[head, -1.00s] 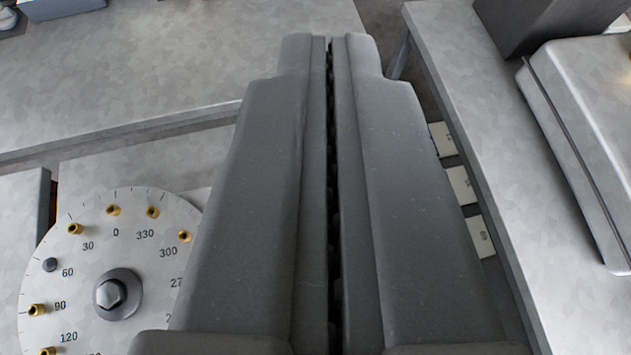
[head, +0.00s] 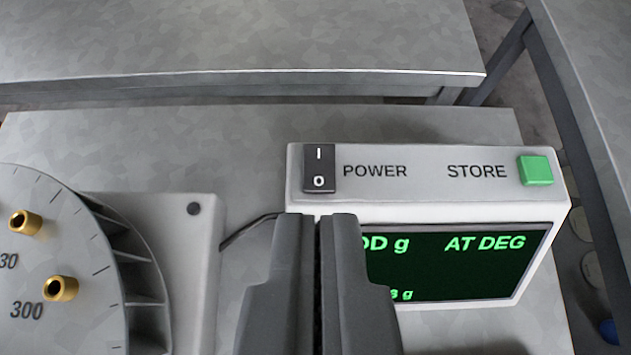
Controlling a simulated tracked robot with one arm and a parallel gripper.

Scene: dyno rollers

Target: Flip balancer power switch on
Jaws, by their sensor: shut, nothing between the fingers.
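The power switch (head: 319,169) is a black rocker marked I at the top and O below, next to the word POWER. It sits at the left end of the top face of the balancer's grey control box (head: 425,172). The display (head: 470,262) on its front is lit with green text, partly hidden by my gripper. My gripper (head: 320,216) is shut and empty. Its tips show just below the switch in the picture, in front of the left part of the box; I cannot tell whether they touch it.
A green STORE button (head: 536,170) is at the right end of the box. A graduated disc (head: 60,275) with brass studs stands at the left. A dark cable (head: 248,230) runs to the box. A metal bench (head: 230,40) lies behind, with another bench (head: 590,80) at right.

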